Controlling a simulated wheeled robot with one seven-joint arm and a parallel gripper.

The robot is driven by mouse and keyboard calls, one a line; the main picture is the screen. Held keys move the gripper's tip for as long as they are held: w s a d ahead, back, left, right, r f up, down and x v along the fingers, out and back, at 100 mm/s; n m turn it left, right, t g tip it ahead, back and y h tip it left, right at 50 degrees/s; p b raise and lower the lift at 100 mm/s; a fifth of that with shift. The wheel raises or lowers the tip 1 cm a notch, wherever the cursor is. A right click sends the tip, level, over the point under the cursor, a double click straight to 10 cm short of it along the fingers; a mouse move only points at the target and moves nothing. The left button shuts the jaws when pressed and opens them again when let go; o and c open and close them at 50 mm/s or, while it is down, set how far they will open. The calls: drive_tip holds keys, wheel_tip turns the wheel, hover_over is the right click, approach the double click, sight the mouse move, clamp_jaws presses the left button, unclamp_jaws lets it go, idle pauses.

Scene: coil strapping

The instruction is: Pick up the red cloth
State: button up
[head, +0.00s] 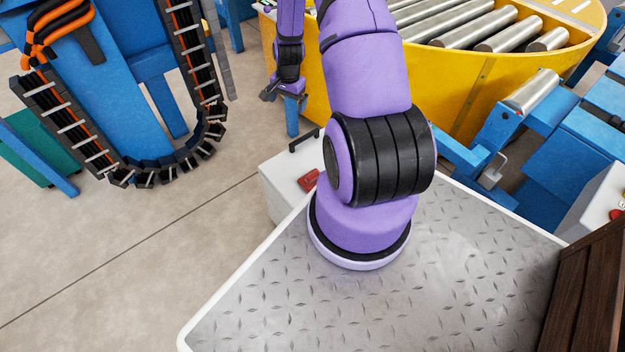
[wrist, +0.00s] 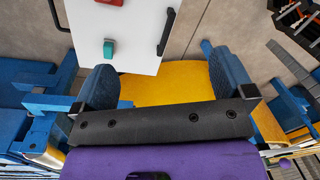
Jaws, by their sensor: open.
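A small red item (head: 308,180) lies on a white box beside the metal-topped deck in the head view. Part of a red item (wrist: 110,2) also shows at the top edge of the wrist view, on a white surface. I cannot tell from its shape whether it is cloth. My gripper (head: 282,90) is small in the head view, at the end of my purple arm, above and apart from the red item. In the wrist view my gripper (wrist: 165,72) has its blue fingers wide apart with nothing between them.
The white box (head: 280,190) has a black handle (head: 304,140). A green item (wrist: 109,48) sits on the white surface in the wrist view. A yellow roller turntable (head: 470,85) stands behind. Blue machinery (head: 120,80) is at left; open floor (head: 110,250) lies front left.

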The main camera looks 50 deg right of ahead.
drive_tip(key=s+d+f+m, duration=0.1)
drive_tip(key=s+f+m, duration=0.3)
drive_tip(key=f, duration=0.8)
drive_tip(key=m+y, duration=0.1)
hover_over(313, 174)
drive_tip(key=shift+g, duration=0.3)
drive_tip(key=f, duration=0.9)
drive_tip(key=shift+w+d+f, duration=0.1)
drive_tip(key=shift+d+f, duration=0.2)
drive_tip(key=shift+f, duration=0.05)
drive_tip(key=f, duration=0.4)
drive_tip(key=shift+a+f, duration=0.2)
drive_tip(key=shift+a, duration=0.1)
drive_tip(key=shift+a+f, duration=0.2)
drive_tip(key=shift+f, duration=3.05)
drive_tip(key=c, duration=0.7)
